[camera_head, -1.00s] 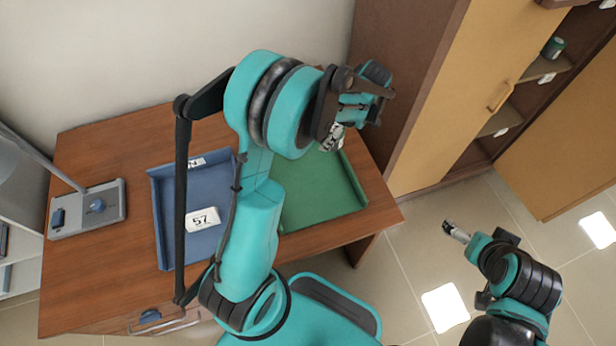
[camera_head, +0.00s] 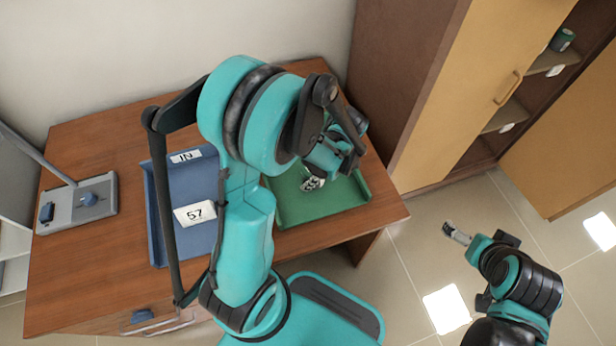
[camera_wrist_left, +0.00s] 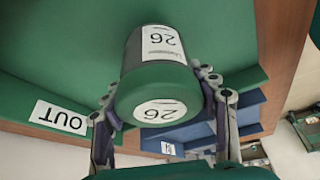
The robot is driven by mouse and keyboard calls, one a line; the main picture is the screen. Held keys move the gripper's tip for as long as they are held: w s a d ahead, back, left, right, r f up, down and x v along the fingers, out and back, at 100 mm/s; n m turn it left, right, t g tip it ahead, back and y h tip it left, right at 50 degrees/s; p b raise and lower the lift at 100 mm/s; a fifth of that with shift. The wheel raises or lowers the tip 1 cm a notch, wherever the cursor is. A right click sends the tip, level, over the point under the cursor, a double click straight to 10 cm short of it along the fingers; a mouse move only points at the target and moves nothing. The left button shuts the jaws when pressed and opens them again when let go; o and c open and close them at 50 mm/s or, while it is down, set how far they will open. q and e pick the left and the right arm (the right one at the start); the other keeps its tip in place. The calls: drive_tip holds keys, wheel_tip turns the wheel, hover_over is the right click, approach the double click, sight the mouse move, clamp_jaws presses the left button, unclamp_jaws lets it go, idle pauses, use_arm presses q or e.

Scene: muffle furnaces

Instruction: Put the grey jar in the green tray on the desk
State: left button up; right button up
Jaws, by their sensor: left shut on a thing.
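The jar (camera_wrist_left: 133,45) has a dark grey body, a green lid and white labels reading 26. In the left wrist view it sits between the two fingers of my left gripper (camera_wrist_left: 158,88), which is shut on it. In the head view my left gripper (camera_head: 313,183) is over the green tray (camera_head: 345,200) on the desk; the arm hides the jar there. The green tray's floor (camera_wrist_left: 50,75) lies behind the jar in the wrist view; I cannot tell whether they touch. My right gripper (camera_head: 457,233) is over the floor, away from the desk.
A grey device (camera_head: 85,205) stands at the desk's left.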

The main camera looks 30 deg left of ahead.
use_arm(q)
drive_tip(key=shift+f, duration=0.6)
use_arm(e)
drive_tip(key=shift+f, duration=0.35)
use_arm(q)
drive_tip(key=shift+f, duration=0.15)
drive_tip(key=o, duration=1.4)
use_arm(e)
drive_tip(key=shift+f, duration=0.15)
